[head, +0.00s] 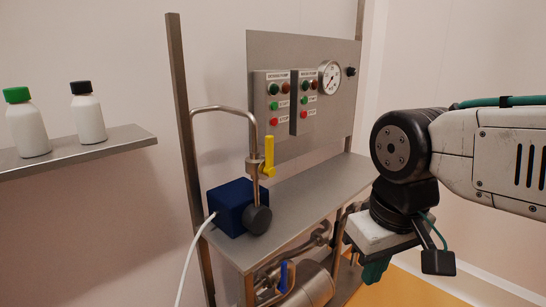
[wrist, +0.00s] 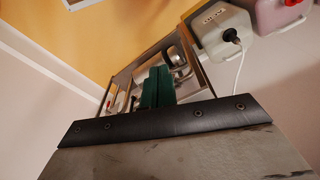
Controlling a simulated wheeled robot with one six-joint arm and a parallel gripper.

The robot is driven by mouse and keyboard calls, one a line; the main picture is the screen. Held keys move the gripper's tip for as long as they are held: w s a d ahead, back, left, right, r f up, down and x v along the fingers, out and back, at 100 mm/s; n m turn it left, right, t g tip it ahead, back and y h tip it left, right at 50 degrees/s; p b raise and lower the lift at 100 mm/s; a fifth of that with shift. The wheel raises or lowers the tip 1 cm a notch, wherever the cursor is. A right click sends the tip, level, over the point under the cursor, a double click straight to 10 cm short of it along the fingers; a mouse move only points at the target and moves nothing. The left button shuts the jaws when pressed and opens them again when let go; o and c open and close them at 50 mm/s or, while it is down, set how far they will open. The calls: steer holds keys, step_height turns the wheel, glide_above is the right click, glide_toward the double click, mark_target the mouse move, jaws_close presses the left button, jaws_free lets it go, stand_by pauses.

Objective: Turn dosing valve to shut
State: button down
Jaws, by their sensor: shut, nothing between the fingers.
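A valve with a yellow lever (head: 269,154) sits on a bent steel pipe above the shelf; the lever stands upright. A second valve with a blue lever (head: 284,276) is on the pipework below the shelf, its lever also roughly upright. No label shows which one is the dosing valve. My gripper (head: 374,270) is at the right, apart from both levers, pointing down beside the shelf's right end. Its green fingers are closed together and empty in the wrist view (wrist: 157,88). They hide part of the frame behind them there.
A steel panel (head: 262,50) carries buttons and a gauge (head: 331,77). A blue box (head: 230,203) with a white cable stands on the steel shelf (head: 310,190). Bottles stand on a wall shelf (head: 130,138) at left. The wrist view shows a white canister (wrist: 222,38).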

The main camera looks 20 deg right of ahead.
stand_by(0.3)
steer(key=c, duration=1.8)
jaws_free()
steer(key=o, duration=0.5)
steer(key=shift+w+f, duration=0.1)
steer(key=shift+f, duration=0.15)
step_height(320, 180, up, 14)
steer(key=f+n+t+y, duration=0.1)
steer(key=n+t+y, duration=0.1)
steer(key=n+t, duration=0.15)
glide_above(268, 152)
steer(key=d, duration=0.2)
steer(key=shift+s+a+r+n+g, duration=0.15)
steer(key=shift+s+r+n+g, duration=0.1)
steer(key=shift+s+n+g, duration=0.15)
steer(key=shift+f+n, duration=0.15)
steer(key=shift+n, duration=0.1)
steer(key=x, duration=0.7)
steer(key=shift+f, duration=0.35)
